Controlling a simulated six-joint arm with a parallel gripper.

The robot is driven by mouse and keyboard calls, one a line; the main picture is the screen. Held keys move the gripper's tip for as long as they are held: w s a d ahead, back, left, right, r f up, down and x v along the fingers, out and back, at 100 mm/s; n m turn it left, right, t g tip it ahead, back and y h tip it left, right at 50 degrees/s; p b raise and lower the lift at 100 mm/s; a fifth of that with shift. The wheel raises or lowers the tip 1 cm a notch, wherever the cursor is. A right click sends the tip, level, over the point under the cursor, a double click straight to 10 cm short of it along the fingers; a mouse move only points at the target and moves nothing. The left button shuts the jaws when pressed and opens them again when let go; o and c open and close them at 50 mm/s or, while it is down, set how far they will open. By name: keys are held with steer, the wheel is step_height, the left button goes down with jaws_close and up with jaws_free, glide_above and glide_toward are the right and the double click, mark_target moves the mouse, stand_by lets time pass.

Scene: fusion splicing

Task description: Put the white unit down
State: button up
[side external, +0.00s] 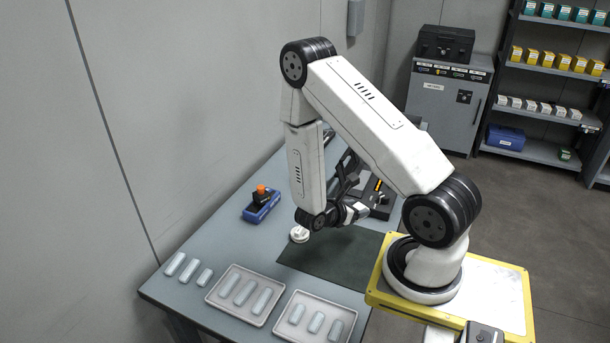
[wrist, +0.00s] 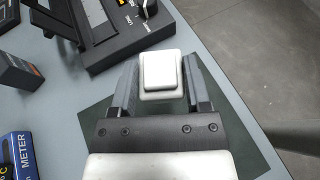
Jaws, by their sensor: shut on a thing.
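The white unit (wrist: 160,75), a small block with a raised square top, sits between the two dark fingers of my gripper (wrist: 160,88) in the wrist view. My gripper is shut on it. Behind and below them lies the dark green mat (wrist: 92,125); I cannot tell how far the unit is above it.
A black device (wrist: 130,38) with a dial and hinged panel stands just beyond the mat. A blue meter (side external: 262,206) is to the left. Two trays of pale cylinders (side external: 246,297) (side external: 317,318) and several loose ones (side external: 189,270) lie near the front edge. The mat's front is clear.

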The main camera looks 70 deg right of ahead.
steer(key=shift+w+d, duration=0.1)
steer(key=shift+w, duration=0.15)
steer(key=shift+f, duration=0.1)
glide_above(351, 239)
steer(key=shift+d+f, duration=0.1)
steer(key=shift+f, duration=2.05)
steer(key=shift+f, duration=1.8)
steer(key=shift+f, duration=0.1)
steer(key=o, duration=1.3)
steer(key=shift+c, duration=0.2)
